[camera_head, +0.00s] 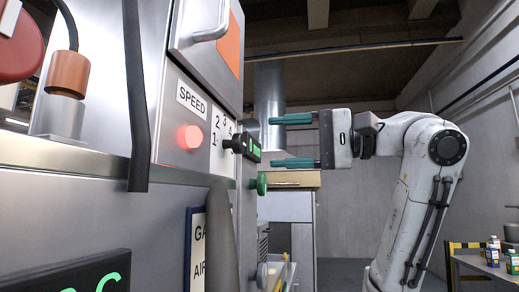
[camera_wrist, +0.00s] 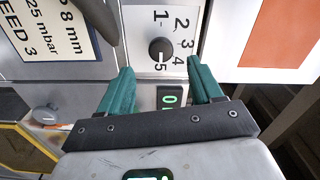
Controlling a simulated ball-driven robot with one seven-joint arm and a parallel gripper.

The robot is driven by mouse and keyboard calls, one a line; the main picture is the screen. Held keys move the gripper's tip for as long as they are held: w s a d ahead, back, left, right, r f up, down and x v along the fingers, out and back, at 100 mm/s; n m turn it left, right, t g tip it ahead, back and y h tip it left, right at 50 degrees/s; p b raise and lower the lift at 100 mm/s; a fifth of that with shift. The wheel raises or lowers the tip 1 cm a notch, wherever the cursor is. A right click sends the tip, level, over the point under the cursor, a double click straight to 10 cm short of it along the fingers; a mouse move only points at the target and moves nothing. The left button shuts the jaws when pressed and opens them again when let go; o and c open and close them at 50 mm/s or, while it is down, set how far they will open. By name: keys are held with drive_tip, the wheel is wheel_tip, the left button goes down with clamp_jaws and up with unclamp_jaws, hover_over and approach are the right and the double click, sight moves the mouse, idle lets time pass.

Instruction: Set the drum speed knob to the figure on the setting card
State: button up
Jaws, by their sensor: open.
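The drum speed knob (camera_head: 240,143) is black and sticks out of a white dial plate under the SPEED label (camera_head: 191,99). In the wrist view the knob (camera_wrist: 160,49) sits among figures 1 to 5; I cannot tell clearly where its pointer stands. The setting card (camera_wrist: 52,28) is at upper left in the wrist view, partly cut off; its last line ends in "EED 3". In the head view the card (camera_head: 197,245) is partly hidden. My gripper (camera_head: 274,141) is open and empty, its teal fingers facing the knob, apart from it. In the wrist view the fingers (camera_wrist: 161,66) flank the knob's line.
A small green-lit display (camera_head: 254,149) is beside the knob, partly hidden in the wrist view. A green button (camera_head: 260,184) projects below it, and a red lit button (camera_head: 189,137) is left of the dial. A dark bent handle (camera_head: 219,235) partly covers the card.

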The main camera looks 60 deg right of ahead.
drive_tip(key=v, duration=0.4)
idle(0.9)
